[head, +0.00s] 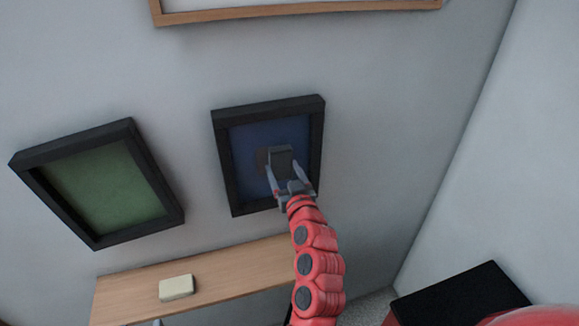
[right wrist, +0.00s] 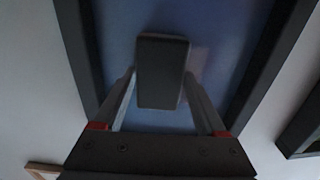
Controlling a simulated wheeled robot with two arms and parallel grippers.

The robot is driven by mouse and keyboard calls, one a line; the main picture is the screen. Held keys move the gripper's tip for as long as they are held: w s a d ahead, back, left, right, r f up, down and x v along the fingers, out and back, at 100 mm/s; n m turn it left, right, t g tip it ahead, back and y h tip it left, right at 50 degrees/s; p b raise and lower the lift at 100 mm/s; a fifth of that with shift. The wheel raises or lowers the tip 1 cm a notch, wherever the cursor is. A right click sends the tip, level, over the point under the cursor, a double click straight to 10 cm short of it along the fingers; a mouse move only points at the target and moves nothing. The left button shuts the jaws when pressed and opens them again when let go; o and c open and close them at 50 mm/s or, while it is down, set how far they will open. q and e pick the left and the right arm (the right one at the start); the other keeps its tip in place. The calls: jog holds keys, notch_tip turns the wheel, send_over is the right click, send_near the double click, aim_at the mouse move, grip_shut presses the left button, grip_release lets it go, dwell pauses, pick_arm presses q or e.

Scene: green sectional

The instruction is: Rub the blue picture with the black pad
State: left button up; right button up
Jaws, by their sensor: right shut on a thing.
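The blue picture (head: 260,135) hangs on the wall in a black frame, in the middle of the head view. It also fills most of the right wrist view (right wrist: 225,40). My right gripper (head: 281,172) is in front of it, shut on the black pad (head: 281,157). In the right wrist view the pad (right wrist: 161,70) sits between the two fingers, facing the blue surface. I cannot tell whether the pad touches the picture. A dark patch shows beside the pad on the blue.
A green picture (head: 105,190) in a black frame hangs tilted at the left. A wood-framed picture (head: 300,11) is above. Below, a wooden shelf (head: 235,268) holds a cream block (head: 176,288). A black-topped thing (head: 460,295) stands at the lower right, near the wall corner.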

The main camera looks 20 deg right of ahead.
jog(key=shift+a+p, duration=0.3)
jog(key=shift+a, duration=0.15)
jog(key=a, duration=0.1)
jog(key=a+p, duration=0.1)
jog(key=a, duration=0.1)
jog(key=shift+f, duration=0.35)
jog(key=d+b, duration=0.3)
jog(key=shift+d+r, duration=0.3)
jog(key=shift+d, duration=0.25)
jog(key=shift+d+b, duration=0.3)
jog(key=shift+b, duration=0.3)
jog(key=d+b, duration=0.2)
jog(key=d, duration=0.1)
jog(key=shift+d+r+b, duration=0.15)
jog(key=shift+r+b, duration=0.2)
jog(key=shift+b, duration=0.05)
jog(key=shift+s, duration=0.1)
